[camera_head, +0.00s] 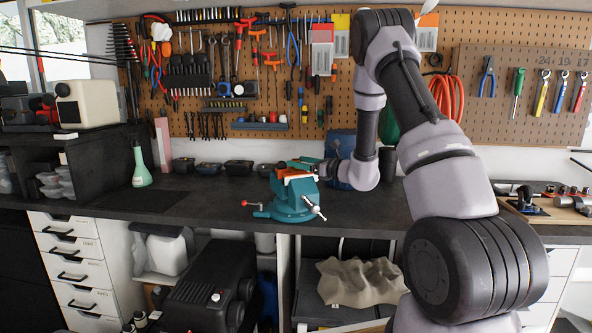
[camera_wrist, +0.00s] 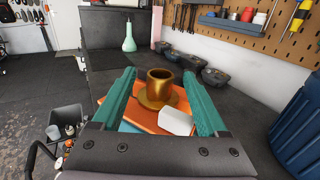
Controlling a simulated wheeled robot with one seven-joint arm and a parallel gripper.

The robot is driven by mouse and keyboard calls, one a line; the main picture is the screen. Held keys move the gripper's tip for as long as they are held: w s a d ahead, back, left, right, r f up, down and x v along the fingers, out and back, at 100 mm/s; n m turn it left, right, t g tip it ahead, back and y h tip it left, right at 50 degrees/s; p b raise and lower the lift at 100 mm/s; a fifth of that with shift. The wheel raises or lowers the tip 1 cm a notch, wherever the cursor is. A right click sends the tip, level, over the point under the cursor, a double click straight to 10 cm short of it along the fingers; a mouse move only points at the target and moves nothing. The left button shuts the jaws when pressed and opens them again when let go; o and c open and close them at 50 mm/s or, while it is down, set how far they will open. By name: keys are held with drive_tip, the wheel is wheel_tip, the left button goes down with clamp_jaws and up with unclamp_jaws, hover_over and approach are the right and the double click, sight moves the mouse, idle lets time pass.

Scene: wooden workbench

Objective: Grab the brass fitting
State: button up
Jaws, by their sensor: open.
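The brass fitting (camera_wrist: 158,90), a gold cup-like piece with a wide flange at its base, stands upright on an orange surface (camera_wrist: 142,117) in the wrist view. My gripper (camera_wrist: 159,73) is open, with one teal finger on each side of the fitting. Gaps show between the fitting and both fingers, so it is not held. A white block (camera_wrist: 176,121) sits close to the fitting, on the near right. In the head view, my gripper (camera_head: 304,163) is just above the teal vise (camera_head: 292,197) with orange on top. I cannot make out the fitting there.
The dark workbench (camera_head: 225,205) has clear room left of the vise. A green bottle (camera_head: 141,170) stands farther left, and several dark bins (camera_head: 239,167) line the wall. A blue container (camera_head: 341,143) is behind my gripper; it also shows at right in the wrist view (camera_wrist: 299,130).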

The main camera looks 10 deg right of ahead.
drive_tip(key=shift+x, duration=1)
clamp_jaws()
drive_tip(key=shift+r, duration=0.1)
